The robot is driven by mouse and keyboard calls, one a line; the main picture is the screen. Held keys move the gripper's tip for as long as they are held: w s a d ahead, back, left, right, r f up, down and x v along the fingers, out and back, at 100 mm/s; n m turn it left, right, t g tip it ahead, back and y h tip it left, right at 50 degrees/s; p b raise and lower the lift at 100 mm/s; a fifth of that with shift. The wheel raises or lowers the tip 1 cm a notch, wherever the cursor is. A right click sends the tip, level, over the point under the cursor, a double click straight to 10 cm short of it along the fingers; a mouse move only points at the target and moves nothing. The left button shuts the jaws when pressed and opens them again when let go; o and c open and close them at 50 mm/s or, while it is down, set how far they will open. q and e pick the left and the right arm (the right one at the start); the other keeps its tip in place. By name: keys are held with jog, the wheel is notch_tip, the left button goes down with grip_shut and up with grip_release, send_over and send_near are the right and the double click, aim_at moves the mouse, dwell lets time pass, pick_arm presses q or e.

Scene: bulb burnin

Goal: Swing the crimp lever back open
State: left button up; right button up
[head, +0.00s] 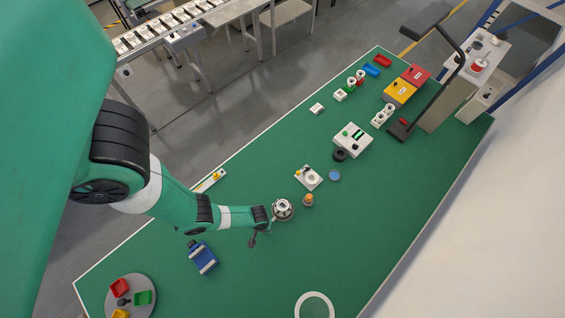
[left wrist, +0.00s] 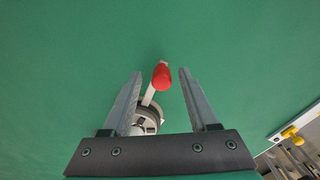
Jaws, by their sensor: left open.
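The crimp lever (left wrist: 149,95) is a pale arm with a red knob (left wrist: 161,76) at its end. In the left wrist view the knob lies between the fingertips of my left gripper (left wrist: 160,73), with green showing on both sides. The fingers are open, and I see no contact. The lever runs back to a round grey and white base (left wrist: 150,118), partly hidden behind the gripper. In the head view my left gripper (head: 271,219) is beside a round metallic station (head: 282,208); the lever cannot be made out there. My right gripper is not in view.
An orange-topped piece (head: 308,200) and a white fixture (head: 309,178) stand close to the station. A blue block (head: 202,257) and a round tray (head: 145,282) of coloured parts are nearer the lower left. The green mat (head: 270,270) is clear below the station.

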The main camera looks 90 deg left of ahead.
pick_arm(q)
notch_tip(320, 180, up, 7)
jog(key=p, duration=0.4)
jog(key=shift+r, duration=0.25)
jog(key=shift+s, duration=0.1)
